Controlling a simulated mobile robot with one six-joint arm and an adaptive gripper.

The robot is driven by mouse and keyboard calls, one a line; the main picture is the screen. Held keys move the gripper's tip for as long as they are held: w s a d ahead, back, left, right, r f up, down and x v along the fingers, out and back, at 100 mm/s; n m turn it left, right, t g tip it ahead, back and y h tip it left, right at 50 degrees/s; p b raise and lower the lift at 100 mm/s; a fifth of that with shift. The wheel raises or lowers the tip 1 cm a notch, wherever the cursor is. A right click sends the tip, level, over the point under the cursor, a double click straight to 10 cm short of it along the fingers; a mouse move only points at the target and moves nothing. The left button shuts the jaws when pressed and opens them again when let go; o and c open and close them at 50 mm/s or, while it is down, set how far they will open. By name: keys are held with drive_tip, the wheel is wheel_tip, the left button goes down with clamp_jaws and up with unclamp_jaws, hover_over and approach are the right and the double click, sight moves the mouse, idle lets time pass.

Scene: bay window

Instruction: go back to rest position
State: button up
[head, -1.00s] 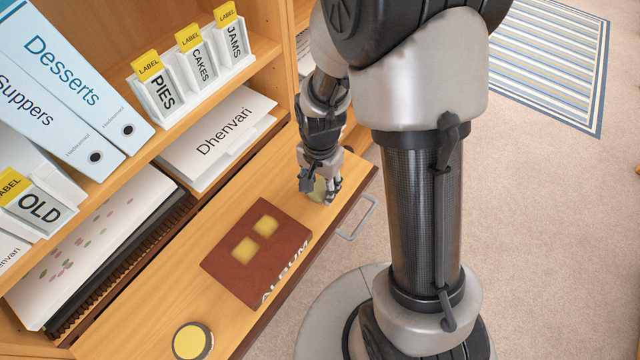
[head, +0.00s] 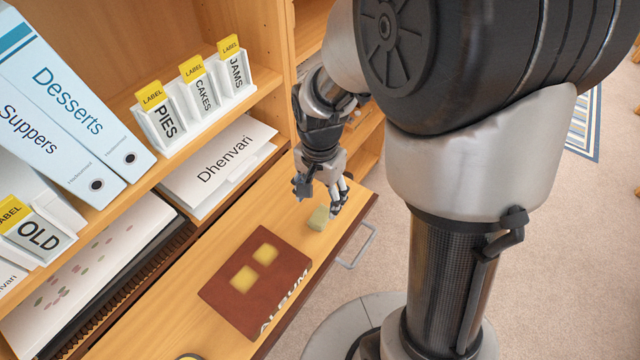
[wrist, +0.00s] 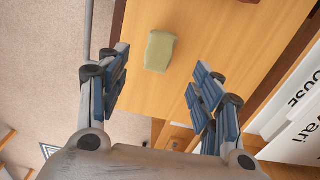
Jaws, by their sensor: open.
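My gripper (head: 322,192) is open and empty. It is just above the wooden shelf top (head: 190,310), near its right end. A small pale green block (head: 318,218) stands on the shelf top just below my fingertips, apart from them. In the wrist view my two fingers (wrist: 155,88) are spread wide, and the green block (wrist: 160,51) lies ahead between their lines, with bare wood around it.
A brown album (head: 257,281) with two yellowish squares lies on the shelf top. Binders (head: 75,100), label holders (head: 190,100) and a Dhenvari folder (head: 215,160) fill the shelves at left. A metal handle (head: 358,247) sticks out in front. Carpet is open at right.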

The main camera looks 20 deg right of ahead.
drive_tip(key=shift+r, duration=2.2)
